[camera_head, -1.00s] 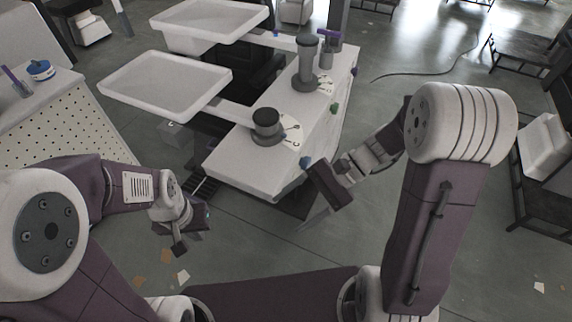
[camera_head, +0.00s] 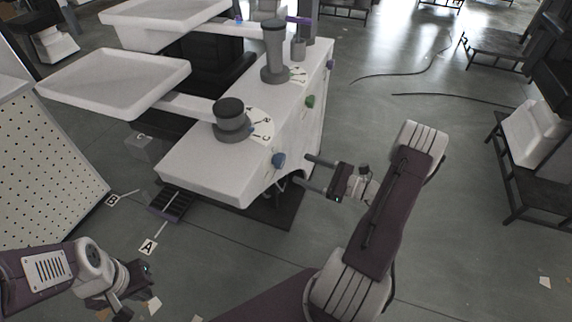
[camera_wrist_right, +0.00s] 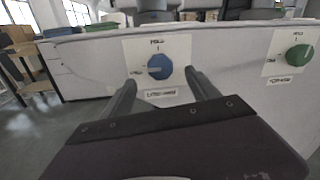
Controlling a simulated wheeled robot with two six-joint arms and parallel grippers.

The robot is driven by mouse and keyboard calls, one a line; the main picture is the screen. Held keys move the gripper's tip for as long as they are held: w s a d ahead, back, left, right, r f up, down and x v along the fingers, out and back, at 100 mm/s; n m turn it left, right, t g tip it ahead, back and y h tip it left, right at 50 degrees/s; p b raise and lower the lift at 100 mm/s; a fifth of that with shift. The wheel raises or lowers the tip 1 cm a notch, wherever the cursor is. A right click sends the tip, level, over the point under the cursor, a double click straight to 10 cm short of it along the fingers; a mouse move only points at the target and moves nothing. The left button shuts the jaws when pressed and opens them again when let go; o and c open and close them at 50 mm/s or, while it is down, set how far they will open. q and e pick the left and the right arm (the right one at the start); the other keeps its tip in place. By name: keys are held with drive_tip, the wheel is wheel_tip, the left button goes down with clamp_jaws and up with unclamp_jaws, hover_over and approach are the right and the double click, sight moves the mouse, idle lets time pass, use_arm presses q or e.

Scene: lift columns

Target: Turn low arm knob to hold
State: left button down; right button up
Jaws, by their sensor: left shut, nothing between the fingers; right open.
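The blue knob (camera_head: 279,160) is on the side of the white console (camera_head: 215,178), below the nearer tray arm. In the right wrist view the blue knob (camera_wrist_right: 160,66) sits on a white label plate with HOLD above it. Its pale pointer mark faces left, towards another small label, not up at HOLD. My right gripper (camera_head: 303,170) is open just in front of it. Its fingers (camera_wrist_right: 160,92) appear below and to either side of the knob, apart from it. My left gripper (camera_head: 140,278) is shut and empty at lower left, far from the console.
A green knob (camera_head: 310,101) with its own HOLD label is further along the same side. Two white trays (camera_head: 112,82) reach left from grey columns (camera_head: 231,115). A perforated panel (camera_head: 40,150) stands at left. The floor to the right is mostly clear.

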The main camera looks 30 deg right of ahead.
sight(283, 161)
drive_tip(key=x, duration=0.7)
